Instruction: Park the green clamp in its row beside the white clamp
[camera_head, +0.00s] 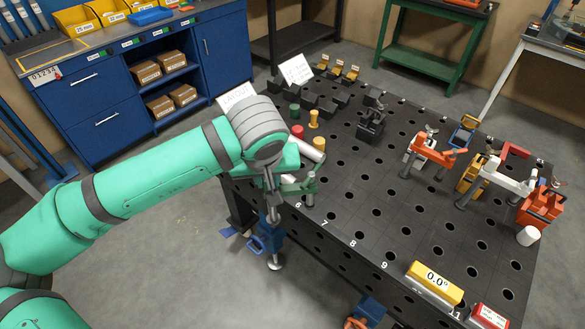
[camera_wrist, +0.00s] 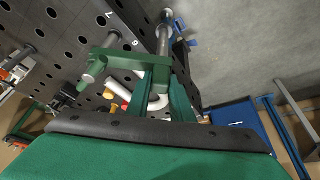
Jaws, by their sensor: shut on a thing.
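The green clamp (camera_wrist: 118,58) is held between the fingers of my gripper (camera_wrist: 166,88) in the wrist view, its grey bar and screw crossing the view. In the head view the green clamp (camera_head: 300,187) hangs below my gripper (camera_head: 272,172), at the left front edge of the black table, with its bar beside the edge. My forearm and wrist hide part of it. The white clamp (camera_head: 508,177) stands at the right side of the table, among orange and yellow clamps.
The black perforated table (camera_head: 350,220) is largely bare in the middle. A black fixture (camera_head: 371,122) stands towards the back. Red (camera_head: 297,131) and yellow (camera_head: 318,143) cylinders stand near my gripper. A yellow angle gauge (camera_head: 435,283) lies at the front, and a white cylinder (camera_head: 528,236) stands right.

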